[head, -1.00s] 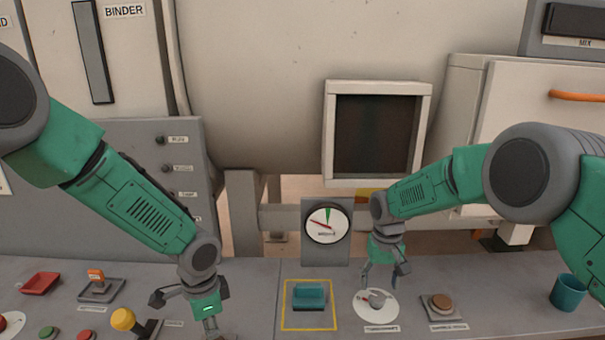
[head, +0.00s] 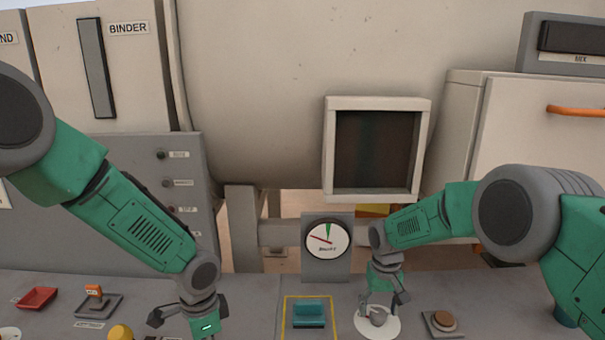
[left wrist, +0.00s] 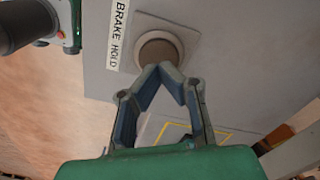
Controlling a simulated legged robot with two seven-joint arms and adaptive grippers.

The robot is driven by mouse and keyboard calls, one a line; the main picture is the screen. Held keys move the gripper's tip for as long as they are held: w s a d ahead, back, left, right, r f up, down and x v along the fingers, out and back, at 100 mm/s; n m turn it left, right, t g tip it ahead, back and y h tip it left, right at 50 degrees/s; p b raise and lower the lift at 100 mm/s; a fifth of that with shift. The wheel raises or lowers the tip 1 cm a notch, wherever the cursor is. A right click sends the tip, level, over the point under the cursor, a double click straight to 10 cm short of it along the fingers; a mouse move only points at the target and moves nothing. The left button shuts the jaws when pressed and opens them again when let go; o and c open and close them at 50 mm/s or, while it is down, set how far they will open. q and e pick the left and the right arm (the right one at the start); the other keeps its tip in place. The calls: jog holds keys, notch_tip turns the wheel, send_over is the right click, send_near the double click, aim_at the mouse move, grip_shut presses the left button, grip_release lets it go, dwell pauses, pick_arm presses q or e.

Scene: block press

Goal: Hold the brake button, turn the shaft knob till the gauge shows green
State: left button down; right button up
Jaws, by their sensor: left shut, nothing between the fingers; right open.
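The gauge (head: 328,240) has a green sector at the top; its red needle points left of it, outside the green. The shaft knob (head: 378,317) is a small grey piece on a white disc (head: 364,330). My right gripper (head: 383,305) is open, pointing down, its fingers around or just above the knob; contact cannot be told. My left gripper (left wrist: 161,72) is shut and empty. In the left wrist view its tips are at the near edge of the round brake button (left wrist: 157,50), beside the BRAKE HOLD label. Whether the button is pressed cannot be told. The head view cuts off these fingertips.
A teal block (head: 309,314) sits inside a yellow outline between my arms. A brown button (head: 443,320) is right of the knob. A red tray (head: 37,298) and an orange switch (head: 94,292) are at the left. A teal cup (head: 565,316) is partly behind my right arm.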

pick_arm(q)
jog(key=shift+f, duration=1.55)
dwell(0.6)
pick_arm(e)
jog(key=shift+c, duration=0.4)
jog(key=c, duration=1)
jog(key=m, duration=0.3)
jog(key=shift+m, duration=0.3)
jog(key=m, duration=0.3)
jog(key=shift+m, duration=0.3)
